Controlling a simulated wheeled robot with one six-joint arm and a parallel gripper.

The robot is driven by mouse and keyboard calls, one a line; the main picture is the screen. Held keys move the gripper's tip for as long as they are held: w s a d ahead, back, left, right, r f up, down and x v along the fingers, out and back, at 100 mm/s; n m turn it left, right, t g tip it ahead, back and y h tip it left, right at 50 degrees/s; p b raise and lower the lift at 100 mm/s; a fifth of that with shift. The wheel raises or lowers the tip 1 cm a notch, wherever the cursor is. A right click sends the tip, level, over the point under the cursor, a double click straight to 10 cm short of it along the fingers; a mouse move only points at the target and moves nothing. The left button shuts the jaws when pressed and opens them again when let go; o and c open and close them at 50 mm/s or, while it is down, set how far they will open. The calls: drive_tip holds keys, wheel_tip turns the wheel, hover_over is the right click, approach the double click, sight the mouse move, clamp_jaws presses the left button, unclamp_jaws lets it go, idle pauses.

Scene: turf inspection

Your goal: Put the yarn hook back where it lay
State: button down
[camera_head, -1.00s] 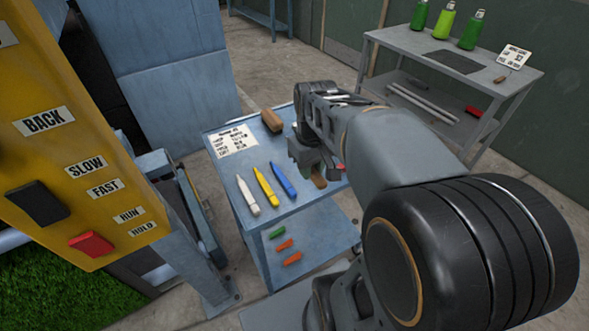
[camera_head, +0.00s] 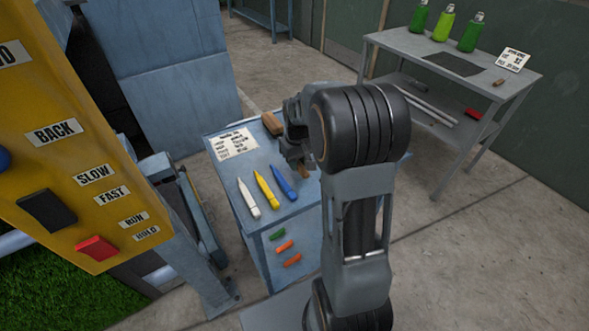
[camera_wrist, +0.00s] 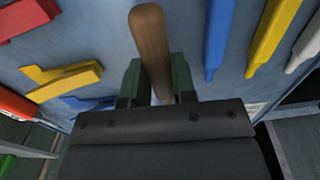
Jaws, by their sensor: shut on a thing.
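The yarn hook shows as a brown wooden handle (camera_wrist: 150,40) between the two green fingers of my gripper (camera_wrist: 157,82) in the wrist view. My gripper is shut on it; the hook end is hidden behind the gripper. I cannot tell whether the handle touches the tabletop.
White (camera_head: 248,198), yellow (camera_head: 266,188) and blue (camera_head: 284,182) marker-like tools lie left of my gripper. A brown block (camera_head: 272,124) and a card (camera_head: 232,145) lie behind. The wrist view shows a yellow piece (camera_wrist: 65,80) and a red block (camera_wrist: 25,18) beside the handle.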

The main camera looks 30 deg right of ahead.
sight(297, 174)
drive_tip(key=shift+f, duration=1.6)
drive_tip(key=shift+f, duration=0.1)
drive_tip(key=shift+f, duration=0.15)
drive_tip(key=c, duration=0.9)
unclamp_jaws()
drive_tip(key=shift+c, duration=0.2)
